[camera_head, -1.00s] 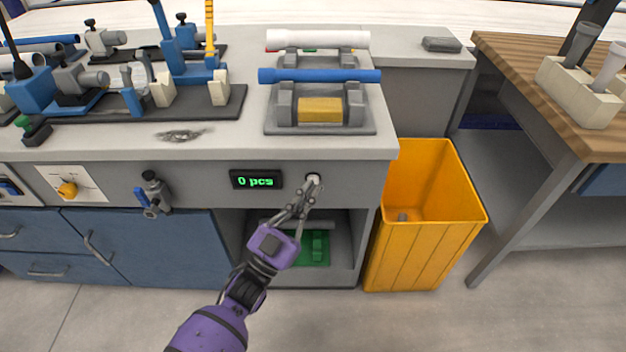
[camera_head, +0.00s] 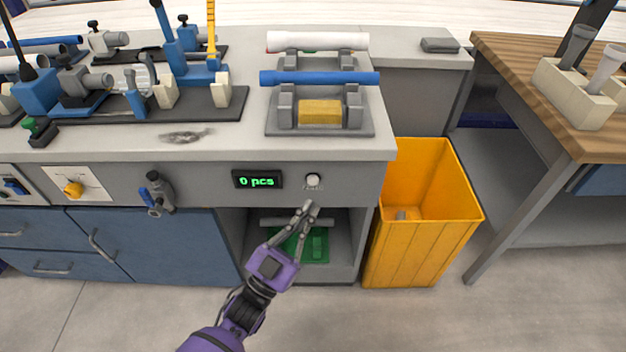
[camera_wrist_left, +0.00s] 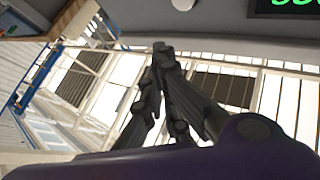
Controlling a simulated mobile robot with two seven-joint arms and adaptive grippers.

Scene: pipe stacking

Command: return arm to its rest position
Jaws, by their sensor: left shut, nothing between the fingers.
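My left gripper (camera_head: 306,207) is in front of the workbench, below a round white button (camera_head: 313,180) on the bench's front panel. Its fingertips are together with nothing between them, and they are apart from the button. The purple left arm (camera_head: 270,268) comes up from the bottom of the head view. In the left wrist view the dark fingers (camera_wrist_left: 160,50) meet at their tips, and part of the button (camera_wrist_left: 184,4) shows at the top edge. My right gripper is not in view.
A display (camera_head: 257,180) reads "0 pcs". A blue pipe (camera_head: 320,77) and a white pipe (camera_head: 318,41) lie on holders on the bench. A yellow bin (camera_head: 425,245) stands right of the bench. A green fixture (camera_head: 315,245) sits in the open shelf. Floor in front is clear.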

